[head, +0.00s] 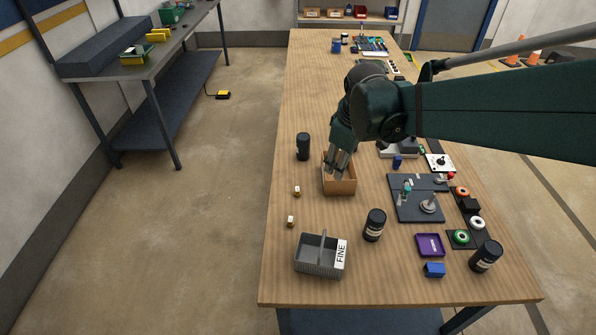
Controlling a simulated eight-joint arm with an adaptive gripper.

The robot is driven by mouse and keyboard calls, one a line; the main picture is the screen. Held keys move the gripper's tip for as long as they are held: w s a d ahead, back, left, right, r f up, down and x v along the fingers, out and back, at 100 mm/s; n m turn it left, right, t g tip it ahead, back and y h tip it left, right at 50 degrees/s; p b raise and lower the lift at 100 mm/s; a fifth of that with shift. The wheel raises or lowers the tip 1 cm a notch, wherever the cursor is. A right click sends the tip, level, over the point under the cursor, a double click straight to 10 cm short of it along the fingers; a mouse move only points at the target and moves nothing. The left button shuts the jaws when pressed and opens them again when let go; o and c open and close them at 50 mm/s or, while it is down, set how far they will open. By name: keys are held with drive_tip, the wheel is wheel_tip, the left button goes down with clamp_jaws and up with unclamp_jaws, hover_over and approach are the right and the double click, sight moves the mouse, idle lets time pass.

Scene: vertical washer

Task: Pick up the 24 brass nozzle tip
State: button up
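Two small brass-coloured pieces with pale tops stand on the wooden table, a farther one (297,190) and a nearer one (290,221). They look like nozzle tips, but any number on them is too small to read, so I cannot tell which is the 24. My gripper (336,172) points down at a small open wooden box (342,188), to the right of both pieces. Its fingertips are at or inside the box, and the contents are largely hidden. I cannot tell whether the fingers hold anything.
A grey divided bin marked FINE (320,256) stands at the table's front left. Black jars stand behind the box (303,147) and in front of it (374,225). A dark fixture plate (420,212), purple tray (430,245) and blue block (434,270) crowd the right.

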drive_tip(key=w+a+f+n+g, duration=0.2)
drive_tip(key=w+a+f+n, duration=0.2)
drive_tip(key=w+a+f, duration=0.35)
drive_tip(key=n, duration=0.4)
hover_over(297, 189)
drive_tip(key=shift+g+h, duration=0.3)
drive_tip(key=shift+g, duration=0.1)
drive_tip(key=f, duration=0.9)
drive_tip(key=shift+s+d+f, duration=0.15)
drive_tip(key=shift+d+f, duration=0.15)
drive_tip(key=shift+f, duration=0.1)
drive_tip(key=shift+a+f, duration=0.2)
drive_tip(key=shift+f, duration=0.15)
drive_tip(key=shift+f, duration=0.1)
drive_tip(key=shift+f, duration=1.2)
drive_tip(key=shift+f, duration=0.1)
drive_tip(key=shift+f, duration=2.5)
